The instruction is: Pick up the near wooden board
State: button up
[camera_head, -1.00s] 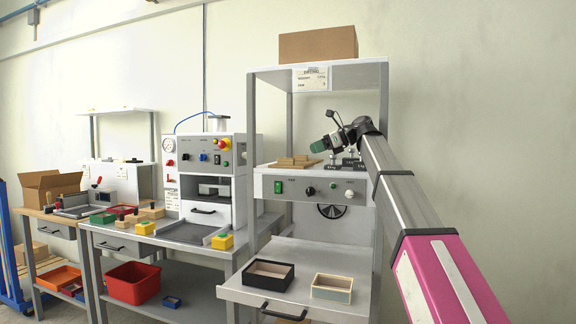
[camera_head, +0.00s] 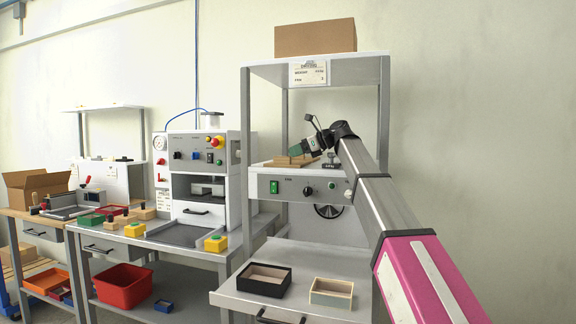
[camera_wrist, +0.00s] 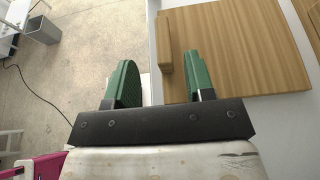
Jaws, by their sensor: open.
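The near wooden board (camera_wrist: 235,50) fills the right of the wrist view, flat on a pale surface. A narrow raised wooden strip (camera_wrist: 165,45) stands along its left edge. My gripper (camera_wrist: 160,60) is open, its green fingers on either side of this strip, the right finger over the board. I see no clear contact. In the head view the board (camera_head: 284,162) lies on the bench's upper shelf, and my gripper (camera_head: 294,151) is right at it, partly hiding it.
Part of another wooden piece (camera_wrist: 309,18) shows at the wrist view's right edge. The grey shelf frame (camera_head: 384,120) stands close beside my arm. A black box (camera_head: 265,281) and a cream box (camera_head: 331,293) sit on the lower surface. Open floor (camera_wrist: 75,75) lies left of the shelf.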

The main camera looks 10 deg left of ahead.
aim_at(289, 160)
jog(key=x, duration=0.4)
jog(key=shift+w+a+f, duration=0.15)
jog(key=shift+w+a, duration=0.05)
jog(key=shift+a, duration=0.15)
grip_shut()
